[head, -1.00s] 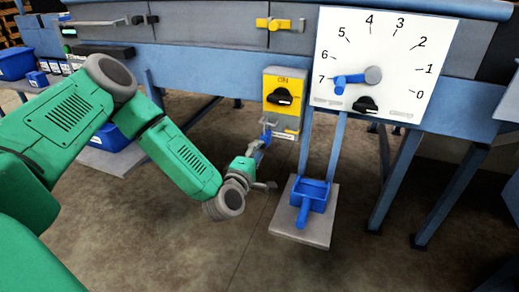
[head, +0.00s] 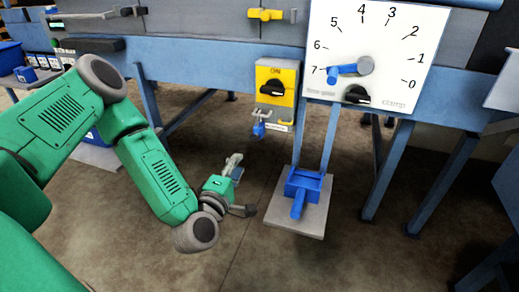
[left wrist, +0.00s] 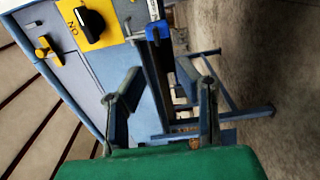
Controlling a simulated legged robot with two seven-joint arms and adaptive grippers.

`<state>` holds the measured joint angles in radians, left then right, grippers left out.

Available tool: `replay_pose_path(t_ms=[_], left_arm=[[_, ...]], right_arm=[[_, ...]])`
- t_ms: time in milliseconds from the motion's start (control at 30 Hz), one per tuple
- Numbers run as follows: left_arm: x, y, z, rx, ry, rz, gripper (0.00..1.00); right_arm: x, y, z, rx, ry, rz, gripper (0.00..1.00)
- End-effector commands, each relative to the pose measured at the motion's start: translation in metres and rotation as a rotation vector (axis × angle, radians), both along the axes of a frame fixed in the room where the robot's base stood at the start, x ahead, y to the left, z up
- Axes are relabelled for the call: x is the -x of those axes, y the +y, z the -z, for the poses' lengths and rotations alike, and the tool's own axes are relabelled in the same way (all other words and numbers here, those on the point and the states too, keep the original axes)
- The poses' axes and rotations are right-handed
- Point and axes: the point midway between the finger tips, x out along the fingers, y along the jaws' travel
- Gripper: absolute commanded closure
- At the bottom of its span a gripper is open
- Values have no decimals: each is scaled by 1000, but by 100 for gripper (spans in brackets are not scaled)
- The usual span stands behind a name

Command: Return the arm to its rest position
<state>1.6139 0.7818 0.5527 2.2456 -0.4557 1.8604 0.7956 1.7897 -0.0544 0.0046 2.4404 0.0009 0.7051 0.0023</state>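My left arm, green with grey joints, reaches in from the left in the head view. Its gripper (head: 243,184) hangs low over the floor, left of the blue pedal-like part and below the yellow switch box. In the left wrist view the gripper (left wrist: 160,76) has its two fingers spread, with nothing held between them. A small blue item (head: 259,130) hangs under the yellow switch box (head: 277,72), apart from the gripper. My right gripper is in neither view.
A white dial panel (head: 390,30) with a blue pointer stands at upper right. A blue pedal-like part (head: 301,187) sits on a grey plate (head: 317,217). Blue machine legs (head: 395,165) stand at right. Bare floor lies below and around the gripper.

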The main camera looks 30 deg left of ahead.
Motion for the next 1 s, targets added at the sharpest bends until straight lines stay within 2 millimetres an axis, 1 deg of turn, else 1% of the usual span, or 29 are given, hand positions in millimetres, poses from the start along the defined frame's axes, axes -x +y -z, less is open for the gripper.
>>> replay_pose_path(t_ms=[167, 267, 367, 433, 467, 500, 533, 567, 600, 667, 700, 800, 900, 1000], left_arm=[[0, 0, 0, -1, 1, 1, 72], [1, -11, 7, -22, 36, 36, 72], [8, -41, 29, -96, 151, 149, 72], [21, -73, 55, -192, 280, 283, 72], [31, -88, 69, -245, 346, 353, 72], [47, -105, 88, -327, 437, 452, 72], [61, -116, 102, -391, 507, 530, 72], [76, -124, 116, -456, 575, 606, 72], [97, -130, 132, -542, 660, 702, 72], [128, -133, 152, -662, 776, 834, 72], [147, -131, 163, -733, 844, 910, 72], [186, -119, 179, -884, 988, 1071, 72], [220, -101, 187, -1011, 1115, 1205, 72], [247, -79, 188, -1121, 1231, 1320, 72]], right_arm=[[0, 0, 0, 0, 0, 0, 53], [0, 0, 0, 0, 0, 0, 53], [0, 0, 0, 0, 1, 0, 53], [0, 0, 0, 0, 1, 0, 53], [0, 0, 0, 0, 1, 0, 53], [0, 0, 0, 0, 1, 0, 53], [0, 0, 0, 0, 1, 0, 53], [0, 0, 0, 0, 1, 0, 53], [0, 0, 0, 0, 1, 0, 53], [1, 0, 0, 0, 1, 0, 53], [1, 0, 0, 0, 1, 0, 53], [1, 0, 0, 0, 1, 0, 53], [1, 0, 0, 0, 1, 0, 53], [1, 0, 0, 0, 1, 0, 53]])
